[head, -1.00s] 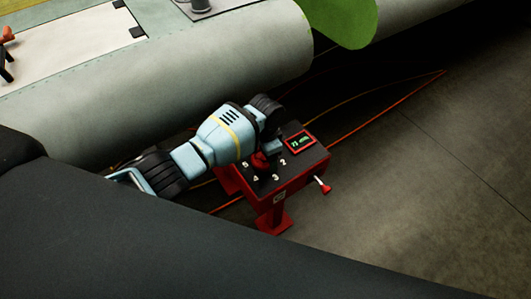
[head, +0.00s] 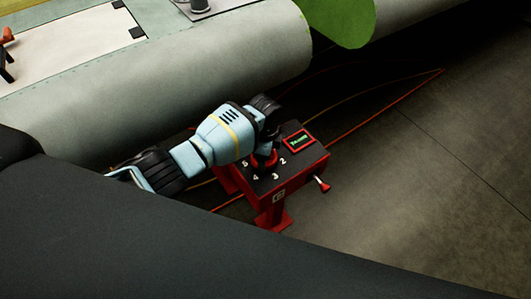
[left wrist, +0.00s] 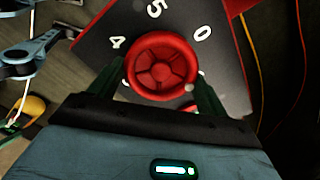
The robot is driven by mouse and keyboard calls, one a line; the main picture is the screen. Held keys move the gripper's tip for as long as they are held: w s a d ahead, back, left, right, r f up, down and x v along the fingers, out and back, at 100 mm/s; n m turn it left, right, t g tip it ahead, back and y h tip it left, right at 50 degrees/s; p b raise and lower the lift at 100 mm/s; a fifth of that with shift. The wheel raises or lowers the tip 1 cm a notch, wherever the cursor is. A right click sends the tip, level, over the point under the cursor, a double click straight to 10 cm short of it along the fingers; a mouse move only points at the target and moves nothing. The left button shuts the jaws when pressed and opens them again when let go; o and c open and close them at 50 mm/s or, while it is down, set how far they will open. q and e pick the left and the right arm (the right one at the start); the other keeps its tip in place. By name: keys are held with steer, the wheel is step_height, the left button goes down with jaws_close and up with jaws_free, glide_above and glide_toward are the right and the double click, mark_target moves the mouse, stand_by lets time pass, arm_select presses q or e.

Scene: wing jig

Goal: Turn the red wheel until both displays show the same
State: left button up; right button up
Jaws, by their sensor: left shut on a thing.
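The red wheel (head: 264,164) sits on the dark top of a red box (head: 290,183). In the left wrist view the wheel (left wrist: 160,66) is round with spokes, and a small pale dot shows at its lower right rim. White numbers ring it. My left gripper (head: 266,154) reaches over the wheel from the left. Its dark fingers (left wrist: 160,86) are on either side of the wheel, shut on it. One display (head: 299,142) with a red frame and small green characters is on the box top; I cannot read it surely. I cannot make out a second display. My right gripper is not in view.
A large pale green wing section (head: 190,90) lies behind the box. A small red-tipped handle (head: 322,184) sticks out of the box's right side. Orange and yellow lines (head: 385,104) run along the floor. The floor at right is clear.

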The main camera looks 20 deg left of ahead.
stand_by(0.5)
arm_select(q)
steer(key=o, duration=1)
step_height(320, 180, up, 7)
steer(key=shift+r+p, duration=0.1)
steer(key=shift+p, duration=0.65)
steer(key=shift+r, duration=0.3)
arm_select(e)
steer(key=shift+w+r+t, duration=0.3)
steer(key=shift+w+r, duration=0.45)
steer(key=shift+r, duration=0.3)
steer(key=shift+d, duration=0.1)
